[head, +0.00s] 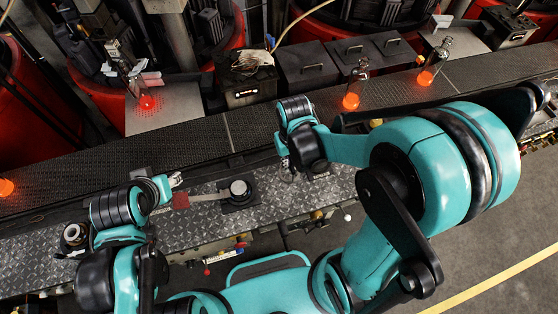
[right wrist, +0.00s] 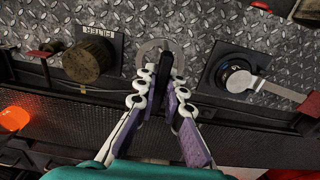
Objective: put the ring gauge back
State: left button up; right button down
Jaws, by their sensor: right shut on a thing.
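The ring gauge appears in the right wrist view as a flat grey ring (right wrist: 150,47) with a dark handle (right wrist: 178,66). My right gripper (right wrist: 165,80) is shut on it, its white-jointed fingers drawn in from both sides. The ring is over the metal tread plate; I cannot tell if it touches. In the head view my right gripper (head: 290,160) is mostly behind my own wrist, and the ring is not clear there. My left gripper (head: 174,181) is near a red-brown grip (head: 181,201); its jaws are too small to read.
A round dark mount (head: 240,191) with a grey strip stands on the tread-plate ledge (head: 130,216). A brown knob (right wrist: 90,59) with a FILTER label is beside the ring. The dark conveyor (head: 180,141) runs behind, with glowing bottles (head: 351,100) along it. Dark boxes (head: 306,68) stand beyond.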

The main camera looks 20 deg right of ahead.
jog(key=shift+w+a+f+b, duration=0.25)
jog(key=shift+w+a+f, duration=0.05)
jog(key=shift+w+f, duration=1)
jog(key=shift+w+a+f+b, duration=0.35)
jog(key=shift+w+f, duration=0.75)
jog(key=shift+f, duration=0.45)
jog(key=shift+w+a+f+b, duration=0.2)
jog(key=shift+w+a+f, duration=0.1)
jog(key=shift+w+f, duration=1)
jog(key=shift+s+f, duration=0.15)
jog(key=shift+s, duration=0.05)
jog(key=shift+f, duration=0.15)
jog(key=c, duration=1.6)
grip_release()
